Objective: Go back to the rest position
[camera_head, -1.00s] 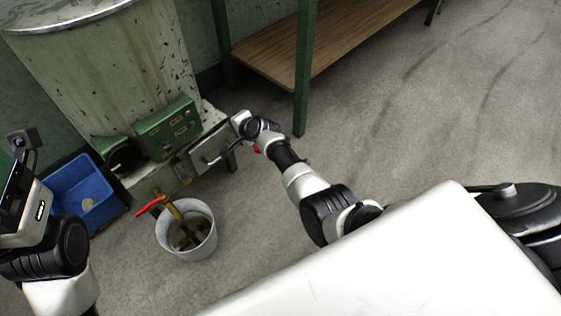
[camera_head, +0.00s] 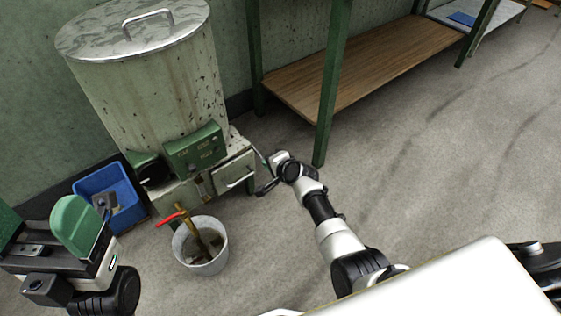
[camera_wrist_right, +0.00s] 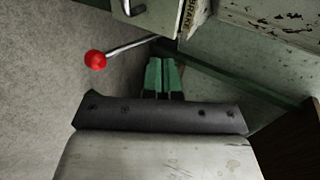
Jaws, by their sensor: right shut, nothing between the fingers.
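My right gripper (camera_head: 267,160) is in the head view beside the grey-green boiler's (camera_head: 150,90) base, just right of a small metal door with a handle (camera_head: 238,180). In the right wrist view its green fingers (camera_wrist_right: 162,76) are together with nothing between them. A lever with a red ball knob (camera_wrist_right: 96,60) is just left of the fingers, apart from them. My left gripper (camera_head: 40,235) is at the left edge of the head view. Its green fingers appear spread apart and empty, partly cut off by the frame.
A grey bucket (camera_head: 201,265) stands on the floor below a brass tap with a red handle (camera_head: 170,218). A blue crate (camera_head: 125,190) is left of the boiler. A green-legged wooden shelf (camera_head: 370,65) stands behind my right arm. The floor on the right is clear.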

